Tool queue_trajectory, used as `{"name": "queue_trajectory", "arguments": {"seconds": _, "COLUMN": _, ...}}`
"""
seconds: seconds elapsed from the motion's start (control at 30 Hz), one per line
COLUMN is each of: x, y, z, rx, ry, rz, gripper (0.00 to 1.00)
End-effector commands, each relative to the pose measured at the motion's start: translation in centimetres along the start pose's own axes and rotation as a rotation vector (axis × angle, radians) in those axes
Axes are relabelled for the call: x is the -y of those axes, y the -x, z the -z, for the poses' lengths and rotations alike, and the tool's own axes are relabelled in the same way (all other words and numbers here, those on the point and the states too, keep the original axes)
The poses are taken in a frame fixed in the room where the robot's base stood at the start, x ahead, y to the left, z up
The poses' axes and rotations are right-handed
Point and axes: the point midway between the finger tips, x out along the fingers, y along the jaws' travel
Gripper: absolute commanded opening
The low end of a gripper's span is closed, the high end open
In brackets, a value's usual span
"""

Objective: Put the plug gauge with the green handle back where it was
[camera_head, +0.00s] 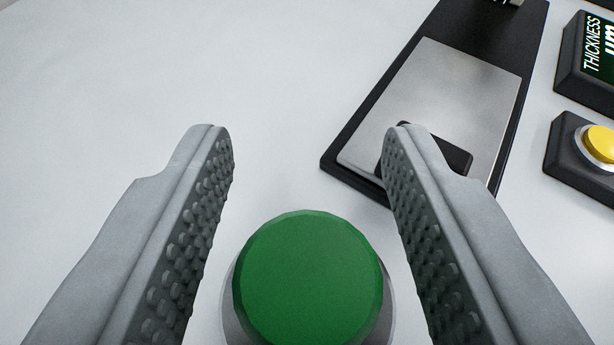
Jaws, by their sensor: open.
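The green handle of the plug gauge (308,280) is in the lower middle of the view, seen from its end. A grey rim shows around and below it; the rest of the gauge is hidden beneath the handle. My gripper (308,135) is open, with one grey studded finger on each side of the handle. There is a visible gap between the handle and each finger in this view. I cannot tell how deep the handle sits between the fingers.
A black stand with a silver plate (455,90) lies to the upper right, and a dark block (455,153) on it is partly behind the right finger. A thickness display (590,65) and a yellow button (601,143) are at the right edge. The white surface at left is clear.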

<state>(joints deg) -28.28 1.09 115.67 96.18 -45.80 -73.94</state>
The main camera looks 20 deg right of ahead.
Motion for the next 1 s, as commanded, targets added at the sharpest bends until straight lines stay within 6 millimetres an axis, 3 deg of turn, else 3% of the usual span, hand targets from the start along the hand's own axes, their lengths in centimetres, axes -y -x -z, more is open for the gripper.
{"name": "queue_trajectory", "arguments": {"seconds": 0.17, "x": 0.1, "y": 1.3, "z": 0.2, "rx": -0.001, "ry": 0.0, "rz": 0.002, "gripper": 0.43}}
{"name": "queue_trajectory", "arguments": {"seconds": 0.7, "x": 0.1, "y": 10.7, "z": 0.2, "rx": -0.001, "ry": 0.001, "rz": 0.002, "gripper": 0.43}}
{"name": "queue_trajectory", "arguments": {"seconds": 1.0, "x": 0.0, "y": 12.1, "z": 0.2, "rx": 0.0, "ry": 0.0, "rz": 0.0, "gripper": 0.43}}
